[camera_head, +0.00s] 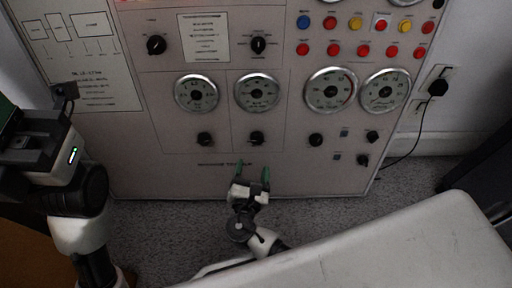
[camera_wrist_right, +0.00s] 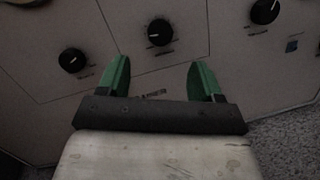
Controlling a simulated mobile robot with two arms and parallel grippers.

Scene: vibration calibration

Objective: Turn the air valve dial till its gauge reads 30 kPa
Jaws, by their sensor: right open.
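A pale control panel (camera_head: 190,165) carries a row of round gauges with black dials below them. I cannot read which dial is the air valve. One dial (camera_head: 257,138) sits under the second gauge (camera_head: 257,92); the gauge figures are too small to read. My right gripper (camera_head: 253,172), with green fingers, is open and empty just below this dial, not touching it. In the right wrist view the same dial (camera_wrist_right: 160,32) lies ahead, between and beyond the fingertips (camera_wrist_right: 158,75). My left gripper (camera_head: 45,145) is at the left edge, its fingers not clearly visible.
Another dial (camera_head: 204,138) is to the left and one (camera_head: 316,140) to the right. Coloured buttons (camera_head: 330,23) line the panel's upper right. A black plug and cable (camera_head: 438,88) are on the wall at right. Grey carpet (camera_head: 165,225) lies below.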

